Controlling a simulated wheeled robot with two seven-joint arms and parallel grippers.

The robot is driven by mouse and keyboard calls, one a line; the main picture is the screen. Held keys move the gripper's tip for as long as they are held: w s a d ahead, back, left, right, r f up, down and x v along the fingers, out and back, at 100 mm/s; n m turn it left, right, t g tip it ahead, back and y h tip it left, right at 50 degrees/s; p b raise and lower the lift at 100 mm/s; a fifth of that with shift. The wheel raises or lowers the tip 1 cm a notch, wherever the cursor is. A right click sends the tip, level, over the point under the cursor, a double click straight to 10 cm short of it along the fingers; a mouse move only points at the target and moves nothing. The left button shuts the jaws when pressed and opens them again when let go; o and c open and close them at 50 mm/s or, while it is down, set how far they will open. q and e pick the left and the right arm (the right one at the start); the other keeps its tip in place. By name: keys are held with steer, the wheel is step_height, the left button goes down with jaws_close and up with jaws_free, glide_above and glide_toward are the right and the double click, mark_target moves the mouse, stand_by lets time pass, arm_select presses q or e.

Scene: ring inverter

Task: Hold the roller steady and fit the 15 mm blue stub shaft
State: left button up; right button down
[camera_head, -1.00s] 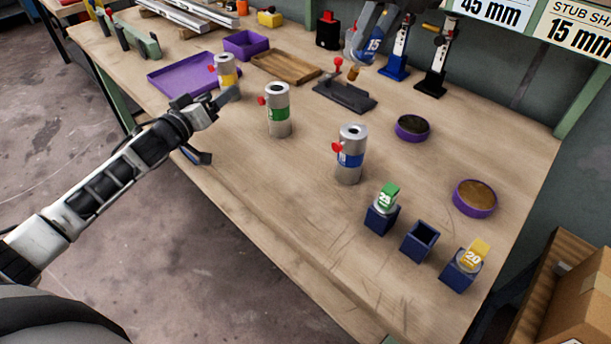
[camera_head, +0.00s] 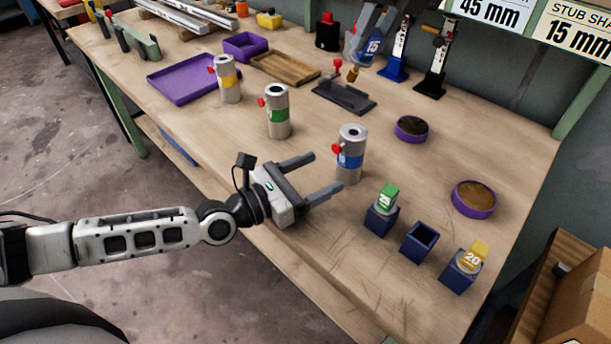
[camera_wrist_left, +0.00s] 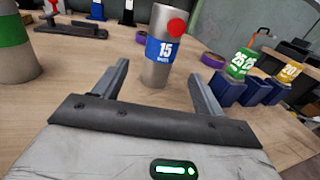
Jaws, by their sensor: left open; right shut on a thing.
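The roller with the blue band (camera_head: 350,158) stands upright on the bench, a red knob on its side. The left wrist view shows its band marked 15 (camera_wrist_left: 163,50). My left gripper (camera_head: 327,172) is open, low over the bench's front, its fingers pointing at this roller. In the left wrist view the roller stands between the fingertips or just beyond them, with gaps both sides. My right gripper (camera_head: 372,24), at the top of the head view, is shut on the blue stub shaft marked 15 (camera_head: 372,46), held above the bench's back. Its fingertips are partly hidden.
Green-banded (camera_head: 277,112) and yellow-banded (camera_head: 228,80) rollers stand to the left. Blue holders with a green 25 piece (camera_head: 387,196) and a yellow 20 piece (camera_head: 476,255) flank an empty holder (camera_head: 420,241). Two round purple trays (camera_head: 474,198) sit at right. A dark fixture (camera_head: 343,96) lies behind.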

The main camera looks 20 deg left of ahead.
mark_target(357, 155)
arm_select(q)
steer(key=x, duration=1)
steer(key=c, duration=1.4)
steer(key=shift+o, duration=0.2)
steer(key=o, duration=1.4)
steer(key=shift+c, duration=0.2)
